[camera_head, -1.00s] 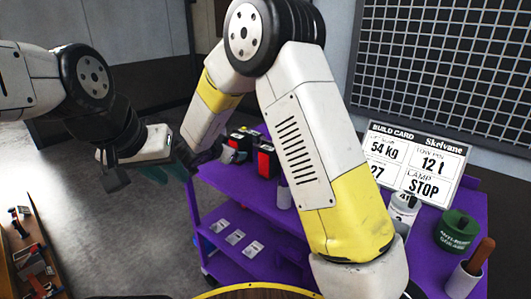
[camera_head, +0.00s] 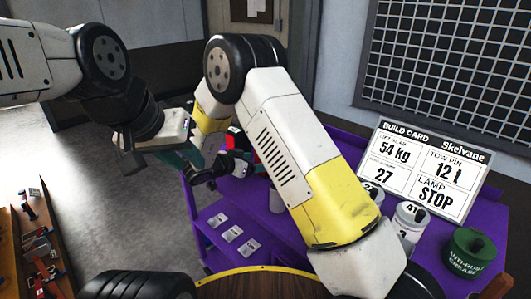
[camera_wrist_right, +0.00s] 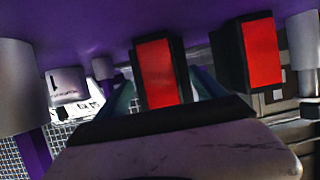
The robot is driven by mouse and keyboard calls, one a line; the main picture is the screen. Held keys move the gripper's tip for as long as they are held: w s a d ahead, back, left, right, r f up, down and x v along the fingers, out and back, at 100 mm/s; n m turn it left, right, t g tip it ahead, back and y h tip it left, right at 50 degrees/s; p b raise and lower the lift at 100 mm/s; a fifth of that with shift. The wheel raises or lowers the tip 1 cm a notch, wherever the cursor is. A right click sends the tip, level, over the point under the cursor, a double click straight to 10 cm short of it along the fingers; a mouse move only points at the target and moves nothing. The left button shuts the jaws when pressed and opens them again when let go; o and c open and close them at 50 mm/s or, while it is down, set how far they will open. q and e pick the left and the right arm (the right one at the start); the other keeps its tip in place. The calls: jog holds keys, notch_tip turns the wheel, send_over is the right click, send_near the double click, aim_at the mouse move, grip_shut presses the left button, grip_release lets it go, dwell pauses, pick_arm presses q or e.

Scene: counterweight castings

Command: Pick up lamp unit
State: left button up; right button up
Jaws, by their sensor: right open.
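Two black lamp units with red faces stand on the purple cart. In the right wrist view one lamp unit (camera_wrist_right: 157,70) lies between the two teal fingers of my open right gripper (camera_wrist_right: 163,82); whether the fingers touch it I cannot tell. The other lamp unit (camera_wrist_right: 262,53) is to the right of the fingers. In the head view a red face (camera_head: 254,150) shows partly behind my right arm, and my right gripper (camera_head: 232,165) is beside it, its fingers not clear. My left gripper (camera_head: 180,157) hangs to the left, partly hidden; its opening cannot be made out.
A build card (camera_head: 425,172) reading "LAMP STOP" stands at the back of the purple cart (camera_head: 330,133). Pale canisters (camera_head: 408,222) and a green grease tin (camera_head: 468,252) stand at the right. Pale cards lie on the lower shelf. A wooden shelf (camera_head: 65,250) is at the left.

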jog(key=x, duration=0.4)
jog(key=shift+w+d, duration=0.1)
jog(key=shift+d, duration=0.1)
jog(key=shift+r, duration=0.1)
grip_shut()
